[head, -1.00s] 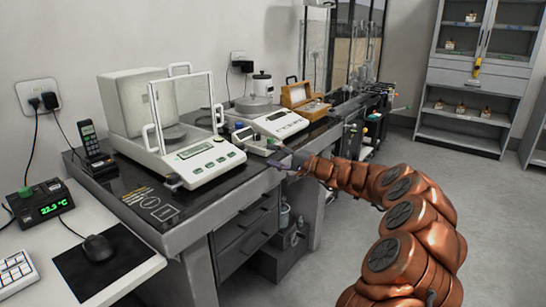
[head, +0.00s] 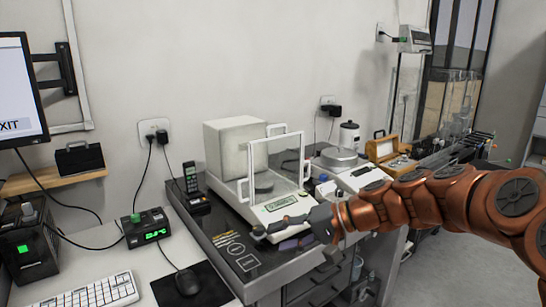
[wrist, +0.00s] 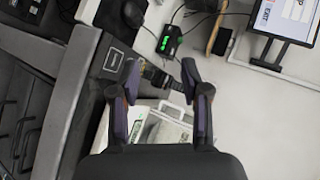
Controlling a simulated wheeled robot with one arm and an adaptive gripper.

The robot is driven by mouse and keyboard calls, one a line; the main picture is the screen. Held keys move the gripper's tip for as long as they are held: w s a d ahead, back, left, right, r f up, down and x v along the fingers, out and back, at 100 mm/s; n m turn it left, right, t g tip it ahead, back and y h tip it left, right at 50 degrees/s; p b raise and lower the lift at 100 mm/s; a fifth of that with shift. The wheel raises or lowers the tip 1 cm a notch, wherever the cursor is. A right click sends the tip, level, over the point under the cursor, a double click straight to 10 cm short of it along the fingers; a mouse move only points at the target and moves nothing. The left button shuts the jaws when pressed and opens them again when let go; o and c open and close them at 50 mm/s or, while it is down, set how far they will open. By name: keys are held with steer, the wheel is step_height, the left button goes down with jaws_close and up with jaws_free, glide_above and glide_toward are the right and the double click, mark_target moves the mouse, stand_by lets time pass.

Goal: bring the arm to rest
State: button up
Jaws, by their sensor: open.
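My gripper (head: 283,230) is at the end of my copper-coloured arm, which reaches in from the right in the head view. It is in front of the analytical balance (head: 285,203), overlapping its front edge in the picture. In the wrist view my gripper (wrist: 159,68) has its two fingers spread apart. No object is held between them. The white balance (wrist: 170,127) lies below and between the fingers there; I cannot tell the exact gap between them.
The dark-topped weighing table (head: 213,232) also carries a handset (head: 190,178), a second balance (head: 340,157) and a wooden box (head: 383,150). A monitor (head: 18,90) hangs at far left.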

steer(key=s+d+r+n+g+h+p, duration=0.2)
steer(key=s+h+p, duration=0.45)
steer(key=s, duration=1.05)
steer(key=s+d+g+h+p, duration=0.2)
steer(key=s+d+h+p, duration=0.4)
steer(key=s+d, duration=0.7)
steer(key=s+p, duration=0.2)
steer(key=shift+s+d+m, duration=0.35)
steer(key=shift+d+m, duration=0.05)
steer(key=shift+c, duration=0.3)
